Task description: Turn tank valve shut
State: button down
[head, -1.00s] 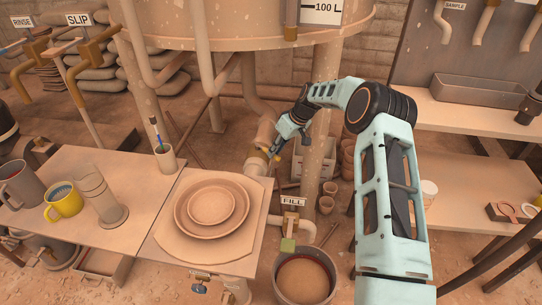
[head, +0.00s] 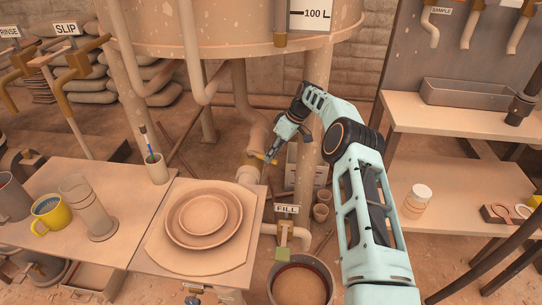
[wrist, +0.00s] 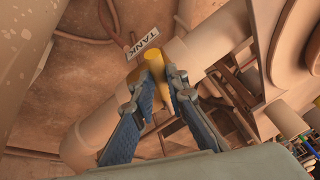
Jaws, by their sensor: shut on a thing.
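The tank valve's yellow handle (wrist: 153,62) sits on a thick clay-coloured pipe (wrist: 205,43) below the big tank (head: 220,30). A white TANK label (wrist: 143,43) shows beside it in the wrist view. My gripper (wrist: 155,88) is shut on the handle, with one blue-grey finger on each side. In the head view my gripper (head: 273,155) reaches the yellow handle from the right, under the tank. The fingers hide part of the handle, and I cannot tell its exact angle to the pipe.
A FILL valve (head: 286,232) stands over a bucket (head: 302,284) in front of the tank. A table with stacked plates (head: 204,214), a yellow mug (head: 50,213) and a brush cup (head: 157,168) is at the left. Tank legs (head: 311,150) stand close to my arm.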

dwell(0.3)
jog(key=c, duration=1.9)
grip_release()
jog(key=v, duration=1.2)
jog(key=shift+c, duration=0.3)
